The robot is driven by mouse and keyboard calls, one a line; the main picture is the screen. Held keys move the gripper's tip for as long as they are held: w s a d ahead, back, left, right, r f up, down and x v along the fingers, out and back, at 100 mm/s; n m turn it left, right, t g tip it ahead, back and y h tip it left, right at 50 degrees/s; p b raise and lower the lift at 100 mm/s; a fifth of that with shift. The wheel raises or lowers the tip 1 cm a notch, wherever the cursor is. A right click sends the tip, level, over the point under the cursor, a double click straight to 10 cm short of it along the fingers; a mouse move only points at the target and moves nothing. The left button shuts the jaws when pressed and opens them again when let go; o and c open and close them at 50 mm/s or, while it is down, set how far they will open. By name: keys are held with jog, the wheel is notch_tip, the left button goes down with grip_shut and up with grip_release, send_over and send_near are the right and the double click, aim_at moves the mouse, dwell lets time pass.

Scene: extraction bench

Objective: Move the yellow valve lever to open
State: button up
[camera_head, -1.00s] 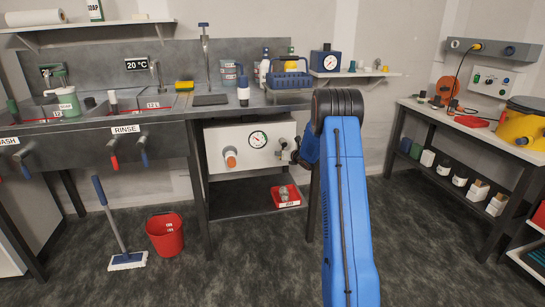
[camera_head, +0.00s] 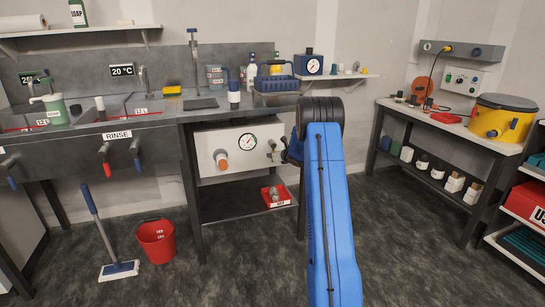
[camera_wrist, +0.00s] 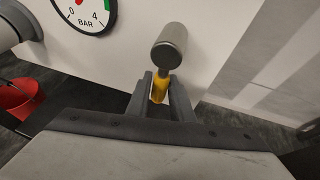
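The yellow valve lever (camera_wrist: 159,88) shows in the wrist view, below a grey cylindrical valve part (camera_wrist: 170,46) at the white panel. My gripper (camera_wrist: 161,92) has its two dark fingers close on either side of the lever, and appears shut on it. In the head view, the white valve box (camera_head: 207,150) stands under the steel bench, with a round gauge, an orange-tipped outlet and the valve at its right side. My blue arm reaches there and hides the gripper and lever.
The gauge (camera_wrist: 86,12) is close by in the wrist view. A red tray (camera_head: 276,196) lies on the shelf below the box. A side bench (camera_head: 455,128) stands at right; floor between is clear.

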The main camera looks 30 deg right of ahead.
jog(key=o, duration=0.4)
jog(key=shift+d, duration=0.1)
jog(key=shift+s, duration=0.1)
jog(key=v, duration=1.7)
jog(key=shift+s, duration=0.15)
